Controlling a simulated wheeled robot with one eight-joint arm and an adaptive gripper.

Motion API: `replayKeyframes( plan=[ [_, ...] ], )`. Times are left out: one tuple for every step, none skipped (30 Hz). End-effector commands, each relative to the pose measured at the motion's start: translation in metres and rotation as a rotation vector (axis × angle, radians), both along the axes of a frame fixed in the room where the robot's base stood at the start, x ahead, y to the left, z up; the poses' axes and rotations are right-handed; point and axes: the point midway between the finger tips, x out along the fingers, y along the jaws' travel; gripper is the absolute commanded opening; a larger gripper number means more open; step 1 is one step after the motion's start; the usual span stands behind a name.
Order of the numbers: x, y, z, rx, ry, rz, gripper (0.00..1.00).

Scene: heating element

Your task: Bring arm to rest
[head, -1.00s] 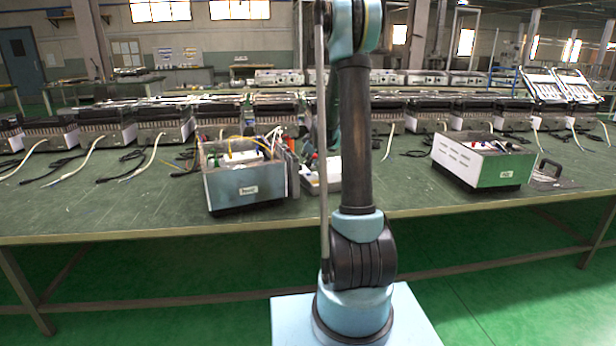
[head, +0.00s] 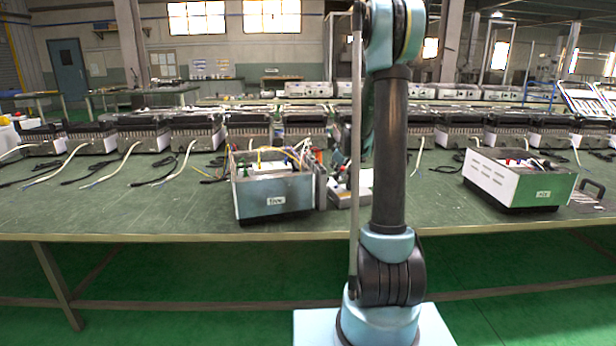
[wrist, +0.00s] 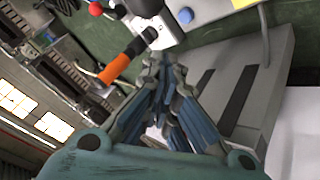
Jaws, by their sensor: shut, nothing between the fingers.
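My arm (head: 391,150) stands upright in the middle of the head view, in front of the workbench, rising from its light blue base. Beyond the fingertips is a white device with an orange-and-black plug (wrist: 121,62) and a blue knob (wrist: 185,15). I cannot tell whether the fingertips touch anything.
A green workbench (head: 130,215) spans the head view. On it stand a grey box with wires (head: 273,197), a small white device (head: 352,188) behind my arm, and a white-and-green box (head: 520,180) to the right. Several heater units (head: 197,132) line the back.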

Motion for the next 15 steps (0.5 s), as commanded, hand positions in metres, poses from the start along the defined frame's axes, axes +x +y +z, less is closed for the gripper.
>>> replayKeyframes(
  plan=[
    [-0.015, 0.001, 0.007, 0.012, 0.016, -0.013, 0.0],
    [-0.024, 0.002, 0.01, 0.019, 0.027, -0.023, 0.0],
    [-0.035, 0.002, 0.015, 0.029, 0.043, -0.037, 0.0],
    [-0.044, 0.003, 0.018, 0.037, 0.054, -0.048, 0.0],
    [-0.052, 0.003, 0.02, 0.044, 0.065, -0.057, 0.0],
    [-0.064, 0.004, 0.024, 0.054, 0.08, -0.072, 0.0],
    [-0.073, 0.004, 0.027, 0.062, 0.091, -0.083, 0.0],
    [-0.082, 0.005, 0.029, 0.069, 0.103, -0.094, 0.0],
    [-0.094, 0.005, 0.032, 0.078, 0.117, -0.108, 0.0],
    [-0.103, 0.005, 0.034, 0.084, 0.129, -0.12, 0.0],
    [-0.112, 0.006, 0.036, 0.091, 0.14, -0.131, 0.0],
    [-0.124, 0.006, 0.038, 0.101, 0.154, -0.147, 0.0],
    [-0.133, 0.006, 0.04, 0.106, 0.166, -0.158, 0.0],
    [-0.142, 0.007, 0.042, 0.113, 0.176, -0.171, 0.0],
    [-0.155, 0.007, 0.043, 0.121, 0.19, -0.186, 0.0]
  ],
)
